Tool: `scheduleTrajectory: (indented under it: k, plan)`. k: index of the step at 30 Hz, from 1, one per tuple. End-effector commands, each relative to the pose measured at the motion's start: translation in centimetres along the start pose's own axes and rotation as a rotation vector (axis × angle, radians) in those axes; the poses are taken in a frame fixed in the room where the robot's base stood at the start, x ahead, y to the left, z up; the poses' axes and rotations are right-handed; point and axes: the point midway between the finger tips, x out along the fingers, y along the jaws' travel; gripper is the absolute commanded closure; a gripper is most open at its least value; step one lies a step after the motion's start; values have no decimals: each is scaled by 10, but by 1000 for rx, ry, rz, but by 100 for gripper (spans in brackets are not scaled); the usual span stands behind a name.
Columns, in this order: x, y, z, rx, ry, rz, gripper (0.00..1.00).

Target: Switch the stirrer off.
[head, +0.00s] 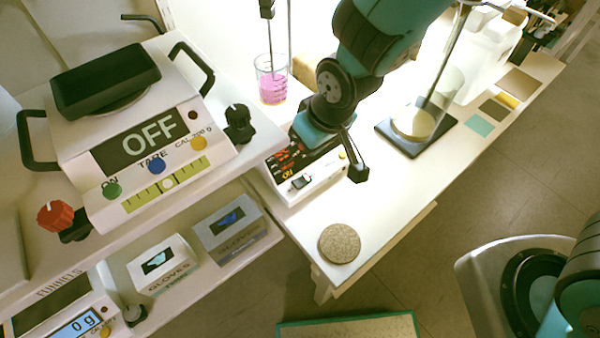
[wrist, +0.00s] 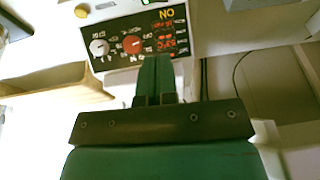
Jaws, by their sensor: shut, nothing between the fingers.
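The stirrer (head: 316,187) is a white box on the bench with a dark panel of red lettering. Orange letters on it read ON. A small grey and black switch (head: 300,182) sits on its front, and a yellow button is at its right end. In the wrist view its panel (wrist: 120,32) appears upside down, with a white knob (wrist: 99,46), a red knob (wrist: 131,44) and ON lit. My gripper (head: 357,172) is shut and empty at the stirrer's right front. In the wrist view its fingertips (wrist: 156,60) overlap the panel's edge; I cannot tell if they touch.
A beaker of pink liquid (head: 272,80) stands behind the stirrer. A glass vessel on a dark base (head: 412,140) is to the right. A cork disc (head: 340,243) lies at the bench's front. A balance reading OFF (head: 140,143) stands on the left shelf.

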Motion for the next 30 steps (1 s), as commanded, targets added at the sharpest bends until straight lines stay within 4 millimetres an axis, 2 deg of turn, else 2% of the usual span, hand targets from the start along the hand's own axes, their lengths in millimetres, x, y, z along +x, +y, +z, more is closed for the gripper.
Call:
scheduleTrajectory:
  k: [12, 18, 24, 30]
  plan:
    - [82, 0, 1, -1, -6, 0, 100]
    - [114, -3, 8, -1, -4, -1, 100]
    - [128, -4, 11, -1, -1, -1, 100]
    - [131, -4, 12, -1, 0, -1, 100]
